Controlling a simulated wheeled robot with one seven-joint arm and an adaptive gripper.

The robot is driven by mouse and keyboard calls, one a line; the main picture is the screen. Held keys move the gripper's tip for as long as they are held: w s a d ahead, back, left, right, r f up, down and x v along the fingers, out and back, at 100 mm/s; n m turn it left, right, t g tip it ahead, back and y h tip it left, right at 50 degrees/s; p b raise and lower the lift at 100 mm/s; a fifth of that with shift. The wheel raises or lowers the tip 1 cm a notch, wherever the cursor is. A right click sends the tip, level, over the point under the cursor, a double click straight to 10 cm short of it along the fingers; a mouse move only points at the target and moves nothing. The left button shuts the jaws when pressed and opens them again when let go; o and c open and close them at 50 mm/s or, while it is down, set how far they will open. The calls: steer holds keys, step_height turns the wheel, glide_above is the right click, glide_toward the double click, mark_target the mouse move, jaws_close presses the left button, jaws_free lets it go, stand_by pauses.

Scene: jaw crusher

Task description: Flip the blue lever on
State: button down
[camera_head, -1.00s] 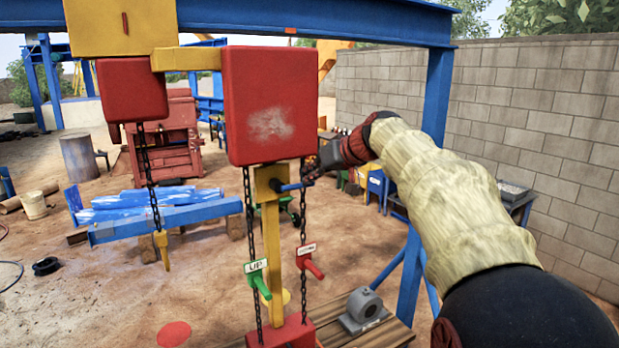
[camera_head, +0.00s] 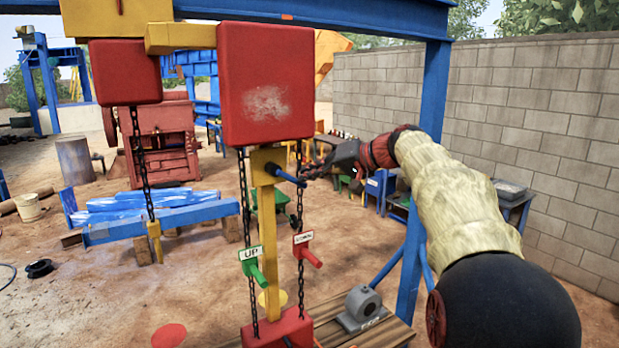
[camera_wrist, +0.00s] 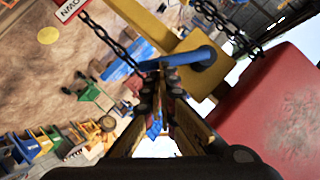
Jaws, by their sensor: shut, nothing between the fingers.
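The blue lever (camera_head: 288,175) sticks out from a yellow block (camera_head: 262,160) below the large red box, its free end sloping down to the right. It also shows in the wrist view (camera_wrist: 185,57), just beyond my fingertips. My gripper (camera_head: 314,168) is shut and empty beside the lever's free end. In the wrist view my fingers (camera_wrist: 160,82) lie close together near the lever; I cannot tell whether they touch it.
The red box (camera_head: 266,85) hangs just above the lever. Chains (camera_head: 299,220) hang near my fingertips. A green UP handle (camera_head: 251,262) and a red handle (camera_head: 307,250) sit lower down. A blue post (camera_head: 432,100) stands behind my arm.

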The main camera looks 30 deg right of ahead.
mark_target(305, 188)
steer(key=shift+a+f+m+t+y+b, duration=0.3)
steer(key=shift+f+m+y+b, duration=0.4)
steer(key=shift+b, duration=0.4)
steer(key=shift+a+f+m+t+y+b, duration=0.3)
steer(key=shift+f+m+y+b, duration=0.2)
steer(key=shift+f+m+b, duration=0.45)
steer(key=shift+n+b, duration=0.25)
steer(key=shift+b, duration=0.1)
steer(key=shift+a+f+b, duration=0.2)
steer(key=shift+b, duration=0.1)
